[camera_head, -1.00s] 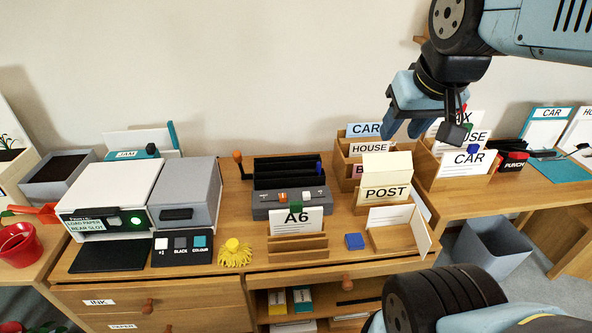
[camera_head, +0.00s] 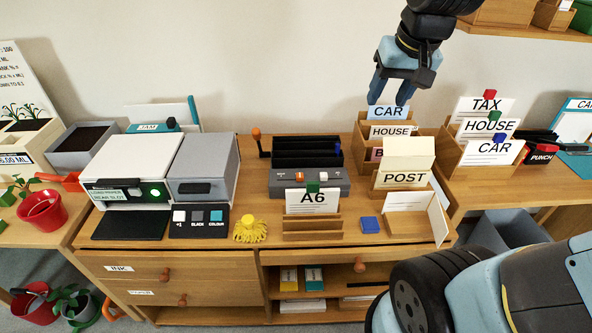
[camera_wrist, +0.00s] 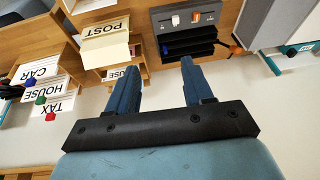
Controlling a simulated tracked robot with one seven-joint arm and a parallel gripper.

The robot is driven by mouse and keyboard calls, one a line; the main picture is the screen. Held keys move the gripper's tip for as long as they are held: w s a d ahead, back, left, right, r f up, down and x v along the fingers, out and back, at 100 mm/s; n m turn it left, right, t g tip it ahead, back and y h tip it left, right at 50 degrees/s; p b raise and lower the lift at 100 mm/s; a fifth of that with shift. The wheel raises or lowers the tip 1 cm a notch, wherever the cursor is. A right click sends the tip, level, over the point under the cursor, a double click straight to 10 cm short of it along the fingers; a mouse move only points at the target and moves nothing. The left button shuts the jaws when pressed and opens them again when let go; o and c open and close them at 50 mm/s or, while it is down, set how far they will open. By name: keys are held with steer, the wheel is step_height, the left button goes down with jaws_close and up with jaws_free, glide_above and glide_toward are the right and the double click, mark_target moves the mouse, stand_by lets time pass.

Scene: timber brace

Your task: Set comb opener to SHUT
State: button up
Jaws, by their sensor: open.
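The comb machine, a black slotted block on a grey base (camera_head: 310,182), sits on the desk in the head view. Small white and orange controls (camera_head: 312,176) are on its base, and a lever with an orange knob (camera_head: 256,134) stands upright at its left. I cannot read which control is the comb opener. The machine also shows upside down at the top of the wrist view (camera_wrist: 187,20), with the orange knob (camera_wrist: 235,50) at its right. My gripper (camera_head: 388,97) is open and empty, pointing down by the CAR and HOUSE rack, right of the machine and apart from it.
A wooden rack with CAR and HOUSE cards (camera_head: 390,131) and a POST holder (camera_head: 404,178) stand right of the machine. An A6 card stand (camera_head: 312,225) is in front. A printer (camera_head: 130,170) stands left. A taller card rack (camera_head: 452,155) is further right.

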steer(key=w+a+f+g, duration=0.2)
steer(key=w+a+f, duration=0.55)
steer(key=w, duration=0.35)
steer(key=g, duration=0.2)
glide_above(300, 175)
step_height(300, 175, down, 13)
steer(key=shift+h, duration=0.4)
step_height(300, 175, down, 14)
steer(key=shift+r, duration=0.15)
steer(key=shift+c, duration=0.2)
jaws_close()
